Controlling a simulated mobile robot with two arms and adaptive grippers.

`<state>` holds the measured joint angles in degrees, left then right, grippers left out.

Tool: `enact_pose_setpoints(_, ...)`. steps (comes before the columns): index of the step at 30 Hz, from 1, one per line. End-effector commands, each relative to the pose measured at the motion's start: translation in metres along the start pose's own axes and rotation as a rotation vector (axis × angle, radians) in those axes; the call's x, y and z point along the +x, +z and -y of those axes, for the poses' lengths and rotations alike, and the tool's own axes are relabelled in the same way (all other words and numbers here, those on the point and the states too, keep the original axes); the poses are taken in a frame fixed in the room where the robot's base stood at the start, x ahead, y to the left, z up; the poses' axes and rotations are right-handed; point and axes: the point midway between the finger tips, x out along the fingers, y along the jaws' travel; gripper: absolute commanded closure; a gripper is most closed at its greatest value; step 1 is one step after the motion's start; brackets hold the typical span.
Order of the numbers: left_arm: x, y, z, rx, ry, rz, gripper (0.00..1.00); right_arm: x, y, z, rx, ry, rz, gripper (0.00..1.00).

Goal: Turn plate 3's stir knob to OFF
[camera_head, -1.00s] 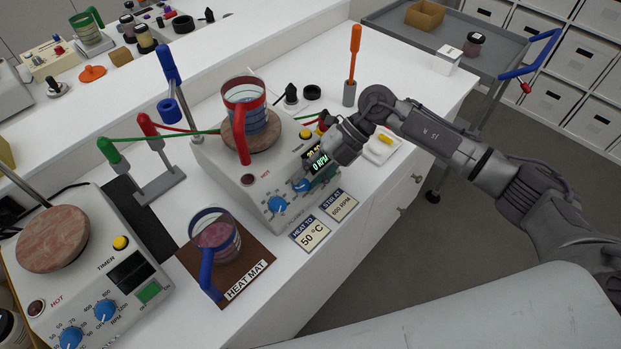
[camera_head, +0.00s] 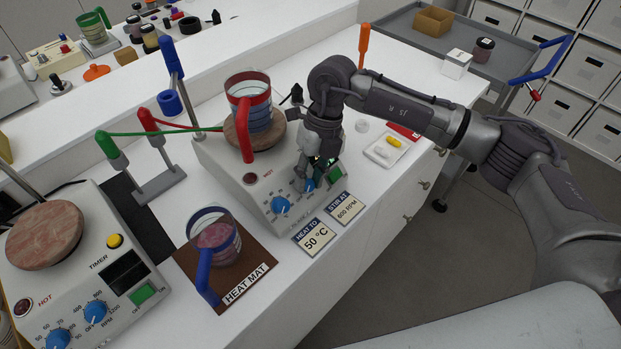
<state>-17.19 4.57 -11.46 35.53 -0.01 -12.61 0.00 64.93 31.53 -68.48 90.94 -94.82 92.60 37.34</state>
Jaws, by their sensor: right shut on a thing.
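A hot plate (camera_head: 232,170) with a beaker on it stands in the middle of the bench. Its number is not readable, so I cannot tell by label that it is plate 3. Its front has a blue heat knob (camera_head: 280,205) and, to the right, a blue stir knob (camera_head: 309,185). My right gripper (camera_head: 307,181) points down at the front panel, shut on the stir knob, which it partly covers. The knob's pointer cannot be read, and the displays are mostly hidden behind the gripper. My left gripper is out of view.
A beaker with a red band and handle (camera_head: 245,112) stands on the plate top. A blue-handled beaker (camera_head: 205,262) is on the heat mat (camera_head: 254,268). Cards reading 50 °C (camera_head: 316,238) and 600 RPM (camera_head: 346,208) lie in front. Another hot plate (camera_head: 80,285) is at left.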

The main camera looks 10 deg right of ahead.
Motion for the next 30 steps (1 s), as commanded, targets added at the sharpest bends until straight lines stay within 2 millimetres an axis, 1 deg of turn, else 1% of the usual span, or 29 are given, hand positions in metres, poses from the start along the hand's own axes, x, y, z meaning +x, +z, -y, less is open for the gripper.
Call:
enact_pose_setpoints(4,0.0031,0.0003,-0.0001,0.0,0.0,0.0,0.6,0.0025,-0.0008,-0.0002,-0.021,-0.024,-0.003,1.0)
enact_pose_setpoints(18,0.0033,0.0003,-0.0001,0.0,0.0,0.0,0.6,0.0027,-0.0015,-0.0004,-0.028,-0.032,-0.007,1.0)
enact_pose_setpoints(19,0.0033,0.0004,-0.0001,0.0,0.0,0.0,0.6,0.0027,-0.0015,-0.0004,-0.028,-0.032,-0.007,0.66)
enact_pose_setpoints(23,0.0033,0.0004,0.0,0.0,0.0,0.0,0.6,0.0021,-0.0012,-0.0005,-0.028,-0.032,-0.005,0.45)
enact_pose_setpoints(30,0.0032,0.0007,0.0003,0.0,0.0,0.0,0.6,0.0011,-0.0006,-0.0008,-0.027,-0.031,-0.003,0.44)
